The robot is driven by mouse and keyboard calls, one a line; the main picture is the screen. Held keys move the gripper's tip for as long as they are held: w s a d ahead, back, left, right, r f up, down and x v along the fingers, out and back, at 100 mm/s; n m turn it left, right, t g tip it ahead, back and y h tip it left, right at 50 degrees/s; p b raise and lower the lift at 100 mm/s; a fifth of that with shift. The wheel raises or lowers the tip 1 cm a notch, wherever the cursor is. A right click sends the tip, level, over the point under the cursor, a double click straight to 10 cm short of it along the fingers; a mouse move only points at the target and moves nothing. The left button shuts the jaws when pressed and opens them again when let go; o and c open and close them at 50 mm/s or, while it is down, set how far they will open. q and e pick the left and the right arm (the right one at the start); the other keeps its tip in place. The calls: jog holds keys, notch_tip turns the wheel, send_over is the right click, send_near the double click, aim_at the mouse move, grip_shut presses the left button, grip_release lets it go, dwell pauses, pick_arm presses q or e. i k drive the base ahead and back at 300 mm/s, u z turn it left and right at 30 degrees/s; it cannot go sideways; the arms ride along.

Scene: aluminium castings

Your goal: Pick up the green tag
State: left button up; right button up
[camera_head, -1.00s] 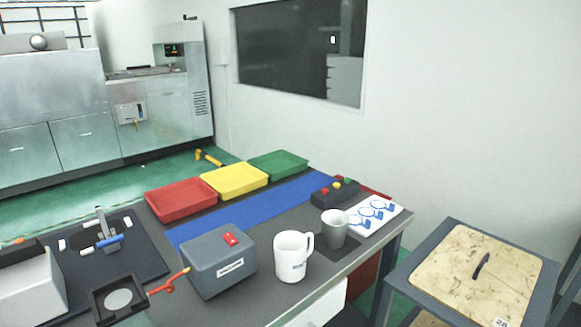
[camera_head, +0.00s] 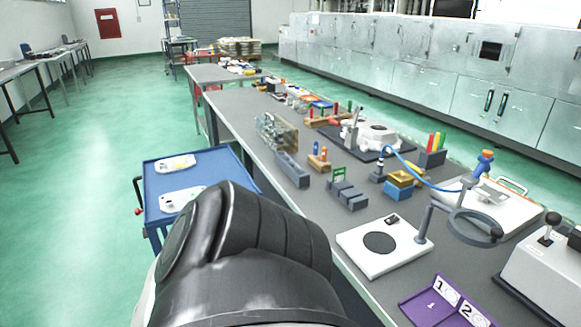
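A small green upright piece (camera_head: 339,173), which looks like the green tag, stands at the far end of a row of dark grey blocks (camera_head: 347,194) on the long grey workbench (camera_head: 318,216). It is small in view, and I cannot read any marking on it. A large black and grey link of my own arm fills the lower middle of the view, in front of the bench's near edge. Neither of my grippers shows, so nothing can be seen held.
A blue cart (camera_head: 213,163) with metal castings stands left of the bench. On the bench are a white pad with a dark disc (camera_head: 380,243), a ring stand (camera_head: 474,227), a purple tray (camera_head: 428,305) and a white casting (camera_head: 372,136). Green floor at left is clear.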

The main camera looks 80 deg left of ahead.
aim_at(339, 173)
jog(key=u, duration=2.7)
